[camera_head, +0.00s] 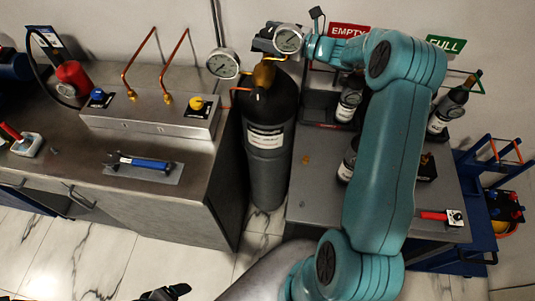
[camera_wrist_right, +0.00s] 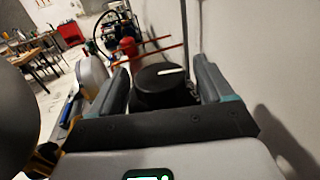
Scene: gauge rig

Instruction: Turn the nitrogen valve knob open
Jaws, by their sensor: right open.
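The nitrogen valve knob (camera_wrist_right: 165,88) is round and black with a white line on top, in the middle of the right wrist view. My right gripper (camera_wrist_right: 161,70) is open, with one finger on each side of the knob; I cannot tell whether either finger touches it. In the head view the right gripper (camera_head: 268,42) is at the top of the dark gas cylinder (camera_head: 268,140), by the brass valve fitting (camera_head: 263,74). The knob is hidden there by the gripper and a gauge.
Two round gauges stand near the cylinder top, one left (camera_head: 223,64) and one right (camera_head: 288,39). A steel bench (camera_head: 75,150) with a manifold box (camera_head: 150,115) lies left. A grey table (camera_head: 310,185) with bottles lies right. A wall is close behind the cylinder.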

